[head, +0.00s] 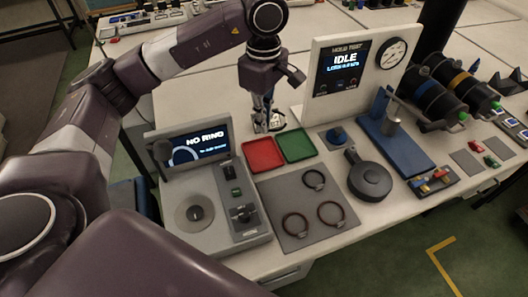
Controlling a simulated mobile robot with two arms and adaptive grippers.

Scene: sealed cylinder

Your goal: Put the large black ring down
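My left gripper (266,122) points down behind the red tray, close to the base of the test panel. Its fingers are small and partly overlapped by its own links, so I cannot tell whether they hold a ring. A black ring (314,188) lies at the back of the grey mat (268,187). Two dark reddish rings, one on the left (284,225) and one on the right (331,222), lie on the mat's front half. My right gripper is not in view.
The red tray (262,154) and green tray (296,145) stand behind the mat. A grey device (180,240) with a lit screen stands left, the panel reading IDLE (328,97) behind. A round black tool (371,182) and blue stand (402,151) are right.

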